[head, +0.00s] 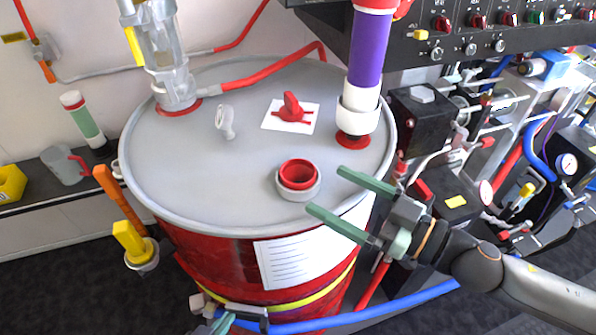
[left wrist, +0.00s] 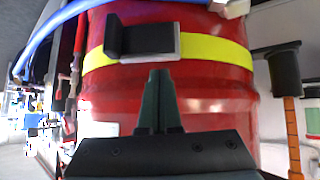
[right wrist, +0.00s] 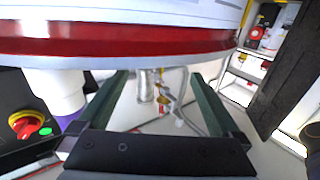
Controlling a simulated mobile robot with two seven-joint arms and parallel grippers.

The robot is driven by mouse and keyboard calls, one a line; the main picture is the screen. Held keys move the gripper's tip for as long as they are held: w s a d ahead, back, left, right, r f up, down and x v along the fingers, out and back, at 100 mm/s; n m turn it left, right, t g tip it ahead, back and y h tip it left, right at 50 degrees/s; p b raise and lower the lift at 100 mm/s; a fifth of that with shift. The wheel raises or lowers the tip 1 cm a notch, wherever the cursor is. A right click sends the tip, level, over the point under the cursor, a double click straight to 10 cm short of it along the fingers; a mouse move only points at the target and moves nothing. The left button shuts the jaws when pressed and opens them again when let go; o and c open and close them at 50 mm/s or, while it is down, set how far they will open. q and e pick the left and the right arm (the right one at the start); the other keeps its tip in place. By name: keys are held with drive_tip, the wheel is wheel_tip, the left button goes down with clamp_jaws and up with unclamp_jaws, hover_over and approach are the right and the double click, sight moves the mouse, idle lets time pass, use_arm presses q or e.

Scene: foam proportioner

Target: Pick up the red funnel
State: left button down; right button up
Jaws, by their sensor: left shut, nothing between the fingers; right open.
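A hollow red round piece (head: 298,172) with a grey collar stands upright on the front right of the grey drum lid (head: 215,180). It looks like the funnel, though I cannot be sure. My right gripper (head: 328,190) is open and empty, just right of it and apart from it, over the lid's front right edge. In the right wrist view, the open fingers (right wrist: 160,88) have nothing between them, and the red piece is not clear there. My left gripper (left wrist: 158,102) is shut and empty low in front of the drum; its tips barely show at the head view's bottom edge.
A red winged part (head: 290,108) lies on white paper on the lid. A grey fitting (head: 225,120) is left of it. A clear pump (head: 170,70) and a purple column (head: 366,50) rise from the lid. A blue hose (head: 370,312) runs in front. Valves crowd the right.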

sight(313, 179)
drive_tip(key=shift+w+p+x, duration=0.2)
drive_tip(key=shift+p+x, duration=0.55)
drive_tip(key=shift+x, duration=2.1)
drive_tip(key=shift+d+f, duration=0.1)
drive_tip(key=shift+d, duration=0.05)
drive_tip(key=c, duration=1.3)
